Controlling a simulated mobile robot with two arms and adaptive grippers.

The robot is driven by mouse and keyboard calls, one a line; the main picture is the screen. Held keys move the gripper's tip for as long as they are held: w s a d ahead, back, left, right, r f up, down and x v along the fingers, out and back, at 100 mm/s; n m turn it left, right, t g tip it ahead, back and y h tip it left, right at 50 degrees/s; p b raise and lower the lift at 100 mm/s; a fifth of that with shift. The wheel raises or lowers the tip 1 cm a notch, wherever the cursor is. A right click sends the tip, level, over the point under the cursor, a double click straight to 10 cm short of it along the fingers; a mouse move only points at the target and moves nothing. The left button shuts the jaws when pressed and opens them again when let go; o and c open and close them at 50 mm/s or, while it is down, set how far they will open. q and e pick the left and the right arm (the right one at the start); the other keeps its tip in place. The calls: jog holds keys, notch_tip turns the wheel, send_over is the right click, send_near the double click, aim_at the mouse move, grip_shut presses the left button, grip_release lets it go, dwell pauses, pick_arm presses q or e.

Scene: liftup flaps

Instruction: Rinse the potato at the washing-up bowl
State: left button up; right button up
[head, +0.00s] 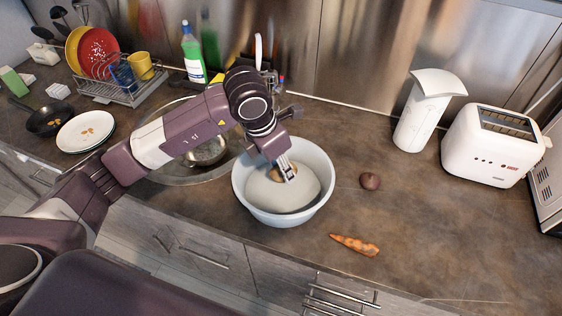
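The white washing-up bowl (240,190) stands on the counter near its front edge, with pale, cloudy water inside. My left gripper (286,172) reaches down into the bowl from above. Its fingers are closed around a tan-brown potato (276,176), at or just above the water surface. The fingers and wrist hide part of the potato, so I cannot tell whether it touches the water. My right gripper is not in view.
A dark reddish-brown round vegetable (370,181) and a carrot (355,244) lie right of the bowl. A toaster (484,150) and white container (422,118) stand farther right. A sink (165,172), dish rack (125,92), green bottle (193,58) and plates (85,132) are left.

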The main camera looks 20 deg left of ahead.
aim_at(278, 169)
pick_arm(q)
notch_tip(278, 169, down, 3)
jog(key=shift+f+b, duration=0.1)
jog(key=shift+b, duration=0.6)
jog(key=shift+f+b, duration=0.85)
jog(key=shift+f, duration=1.05)
jog(key=shift+f+b, duration=0.15)
jog(key=shift+b, duration=0.15)
